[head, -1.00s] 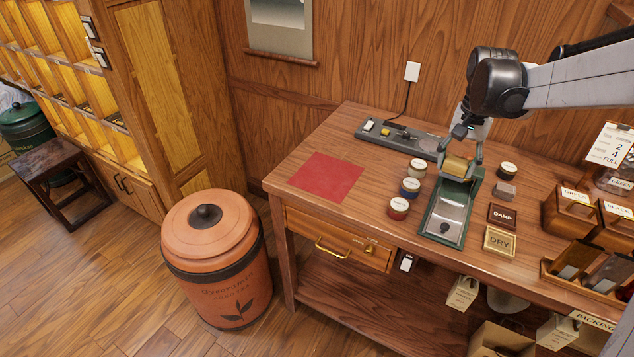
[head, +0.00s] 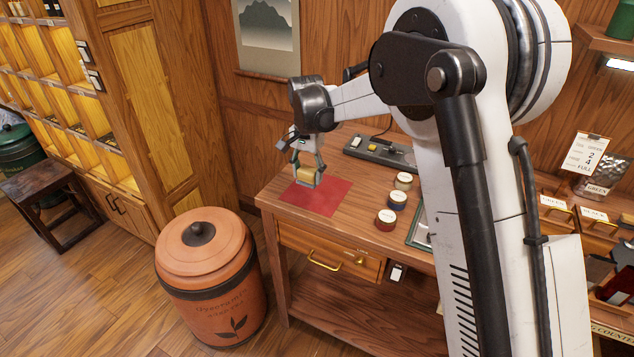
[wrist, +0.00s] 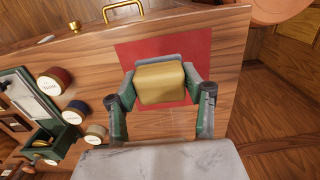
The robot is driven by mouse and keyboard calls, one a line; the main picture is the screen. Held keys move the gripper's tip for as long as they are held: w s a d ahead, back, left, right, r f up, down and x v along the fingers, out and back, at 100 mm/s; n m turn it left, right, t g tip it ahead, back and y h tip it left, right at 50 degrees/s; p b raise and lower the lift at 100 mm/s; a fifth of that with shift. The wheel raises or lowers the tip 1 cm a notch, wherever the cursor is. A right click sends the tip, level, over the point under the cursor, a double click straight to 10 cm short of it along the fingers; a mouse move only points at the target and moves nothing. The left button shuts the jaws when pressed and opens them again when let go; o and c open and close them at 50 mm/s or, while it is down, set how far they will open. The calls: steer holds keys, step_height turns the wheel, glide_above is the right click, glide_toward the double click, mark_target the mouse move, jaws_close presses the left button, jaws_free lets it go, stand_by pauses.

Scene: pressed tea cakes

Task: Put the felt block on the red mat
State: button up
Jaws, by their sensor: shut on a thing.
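The felt block (head: 306,183), with a tan rounded top and a grey base, is between the fingers of my gripper (head: 307,171). In the wrist view the block (wrist: 160,86) sits level between the two green-grey fingers of my gripper (wrist: 159,92), which are shut on its sides. The red mat (head: 326,202) lies flat on the left part of the wooden counter. The block is over the mat's upper left part in the head view. The mat (wrist: 205,46) also shows behind the block in the wrist view. I cannot tell whether the block touches it.
Several round tins, with red (head: 386,220) and blue (head: 397,201) ones among them, stand right of the mat. A grey strip device (head: 378,152) lies at the counter's back. A terracotta bin (head: 208,280) stands on the floor at left. My arm hides much of the counter's right.

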glide_above(317, 190)
step_height(317, 190, down, 4)
steer(key=shift+s+p, duration=0.1)
steer(key=shift+p, duration=0.2)
steer(key=shift+f, duration=2)
steer(key=shift+f, duration=0.2)
steer(key=o, duration=1.1)
steer(key=shift+r, duration=0.15)
step_height(317, 190, up, 12)
steer(key=shift+r, duration=0.15)
